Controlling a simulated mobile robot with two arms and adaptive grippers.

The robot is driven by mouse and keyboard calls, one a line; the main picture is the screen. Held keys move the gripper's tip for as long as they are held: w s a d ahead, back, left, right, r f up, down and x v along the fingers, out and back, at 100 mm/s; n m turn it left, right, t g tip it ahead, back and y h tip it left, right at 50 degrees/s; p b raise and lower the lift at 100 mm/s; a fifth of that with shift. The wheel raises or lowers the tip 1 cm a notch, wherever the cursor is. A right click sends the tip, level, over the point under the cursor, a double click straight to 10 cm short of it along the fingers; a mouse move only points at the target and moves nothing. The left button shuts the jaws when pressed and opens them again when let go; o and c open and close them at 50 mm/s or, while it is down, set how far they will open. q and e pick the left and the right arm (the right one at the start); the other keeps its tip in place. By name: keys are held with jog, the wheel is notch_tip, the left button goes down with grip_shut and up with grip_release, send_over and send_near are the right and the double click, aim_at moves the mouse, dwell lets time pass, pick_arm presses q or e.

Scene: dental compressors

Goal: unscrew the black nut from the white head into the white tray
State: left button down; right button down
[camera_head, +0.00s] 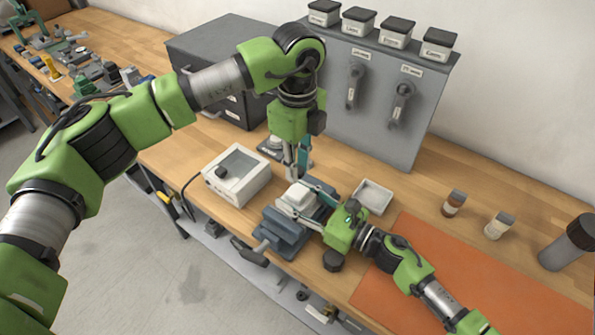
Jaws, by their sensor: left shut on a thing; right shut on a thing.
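The white head (297,200) sits in a blue-grey vise (287,232) near the bench's front edge. My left gripper (291,177) points straight down at the far top side of the white head, its fingers shut. The black nut cannot be made out; it is hidden at the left fingertips. My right gripper (314,192) reaches in from the right and is shut on the white head, at its right side. The white tray (360,204) stands on the bench just right of the vise and looks empty.
A white box with a glass top (237,175) stands left of the vise. A grey cabinet (380,95) with labelled jars is behind. An orange mat (450,270), two small jars (454,203) (498,225) and a grey cylinder (565,245) are to the right.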

jog(key=c, duration=1.1)
grip_release()
jog(key=shift+o, duration=0.2)
jog(key=shift+s+d, duration=0.1)
jog(key=v, duration=1.1)
jog(key=shift+f, duration=0.1)
jog(key=shift+s+d, duration=0.25)
jog(key=shift+d, duration=0.1)
